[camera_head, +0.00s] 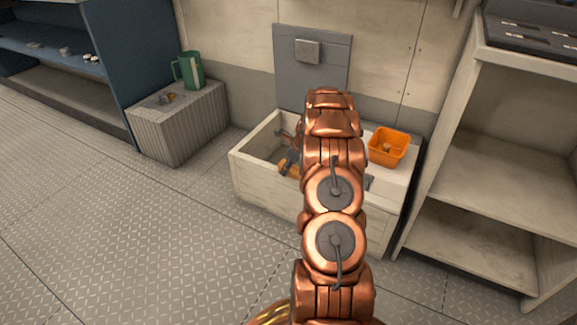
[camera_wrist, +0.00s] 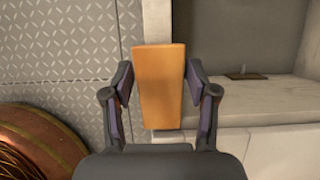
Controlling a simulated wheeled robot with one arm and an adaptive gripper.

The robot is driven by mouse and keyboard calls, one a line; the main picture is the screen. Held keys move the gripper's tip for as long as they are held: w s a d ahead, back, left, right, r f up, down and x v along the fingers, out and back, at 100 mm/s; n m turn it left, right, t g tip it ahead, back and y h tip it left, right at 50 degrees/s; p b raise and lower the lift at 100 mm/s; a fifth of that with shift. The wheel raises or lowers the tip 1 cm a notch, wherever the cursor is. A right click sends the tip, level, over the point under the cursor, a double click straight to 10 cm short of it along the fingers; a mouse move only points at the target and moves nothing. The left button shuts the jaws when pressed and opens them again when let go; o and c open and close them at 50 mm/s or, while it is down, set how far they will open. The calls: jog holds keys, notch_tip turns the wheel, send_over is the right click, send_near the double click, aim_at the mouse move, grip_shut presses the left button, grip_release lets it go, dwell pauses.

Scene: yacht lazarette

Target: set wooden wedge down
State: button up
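The wooden wedge (camera_wrist: 160,88) is a plain orange-brown block, wider at the top of the wrist view and narrowing downward. It sits between the two fingers of my gripper (camera_wrist: 160,84), which close against its left and right sides. In the head view my copper arm reaches over a pale open-topped bin (camera_head: 262,180) and hides most of the gripper. An orange-brown piece, seemingly the wedge (camera_head: 287,167), shows left of the arm at the bin's opening. Whether it touches the bin cannot be told.
An orange tray (camera_head: 389,146) sits on the pale top right of the bin. A ribbed grey box (camera_head: 180,125) with a green mug (camera_head: 191,71) stands left. Pale shelves (camera_head: 490,180) stand right, blue shelves (camera_head: 120,50) far left. The plated floor (camera_head: 120,235) in front is clear.

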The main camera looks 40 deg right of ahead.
aim_at(298, 170)
jog(key=shift+o, duration=0.7)
jog(key=shift+r, duration=0.2)
jog(key=p+v, duration=0.5)
jog(key=v, duration=0.7)
